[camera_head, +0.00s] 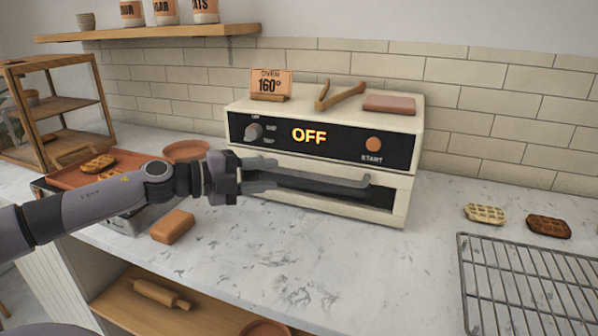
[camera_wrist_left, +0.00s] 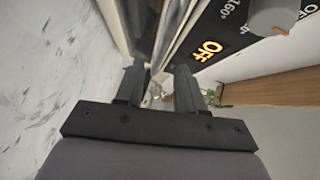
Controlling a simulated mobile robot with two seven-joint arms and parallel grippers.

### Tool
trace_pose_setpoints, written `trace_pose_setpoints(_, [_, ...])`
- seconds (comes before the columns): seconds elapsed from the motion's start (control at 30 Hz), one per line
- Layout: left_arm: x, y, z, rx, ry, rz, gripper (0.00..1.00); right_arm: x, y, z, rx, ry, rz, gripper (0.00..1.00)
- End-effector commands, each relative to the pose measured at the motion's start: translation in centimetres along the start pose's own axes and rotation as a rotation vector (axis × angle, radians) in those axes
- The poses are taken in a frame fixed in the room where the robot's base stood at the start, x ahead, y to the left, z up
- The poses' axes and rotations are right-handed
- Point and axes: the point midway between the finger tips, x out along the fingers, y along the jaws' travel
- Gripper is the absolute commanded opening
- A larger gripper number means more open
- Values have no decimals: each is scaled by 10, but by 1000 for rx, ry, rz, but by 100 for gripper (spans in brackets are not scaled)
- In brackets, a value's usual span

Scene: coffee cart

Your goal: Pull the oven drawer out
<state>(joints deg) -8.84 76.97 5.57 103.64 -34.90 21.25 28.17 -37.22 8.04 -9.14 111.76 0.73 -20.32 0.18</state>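The cream oven (camera_head: 410,150) stands on the counter against the tiled wall, its display reading OFF. Its drawer is low on the front, with a long grey handle bar (camera_head: 325,181) across a dark panel. The drawer looks shut or nearly so. My left gripper (camera_head: 262,177) is at the left end of the handle, its fingers pointing right along the oven front. In the left wrist view its two fingers (camera_wrist_left: 158,75) are apart, with the oven front just beyond them. Whether they touch the handle is unclear. My right gripper is out of view.
A wire rack (camera_head: 530,285) and two waffles (camera_head: 485,212) lie at the right. An orange-brown block (camera_head: 172,227) lies on the counter below my left arm. A tray (camera_head: 105,165) is behind that arm. The counter in front of the oven is clear.

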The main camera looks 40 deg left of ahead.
Motion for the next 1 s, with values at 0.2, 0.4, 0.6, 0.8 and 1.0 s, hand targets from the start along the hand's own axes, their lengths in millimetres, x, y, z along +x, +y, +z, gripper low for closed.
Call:
trace_pose_setpoints(0.2, [8, -2, 0, 0, -1, -5, 38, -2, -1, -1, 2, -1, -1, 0])
trace_pose_setpoints(0.4, [17, -2, 0, 1, 1, -3, 38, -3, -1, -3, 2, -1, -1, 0])
trace_pose_setpoints(0.6, [28, -3, 0, -2, 0, -5, 38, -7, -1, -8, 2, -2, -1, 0])
trace_pose_setpoints(0.8, [43, -4, -1, 0, 2, -4, 38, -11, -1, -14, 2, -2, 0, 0])
trace_pose_setpoints(1.0, [58, -3, 0, -2, 1, -4, 38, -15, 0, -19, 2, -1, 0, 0])
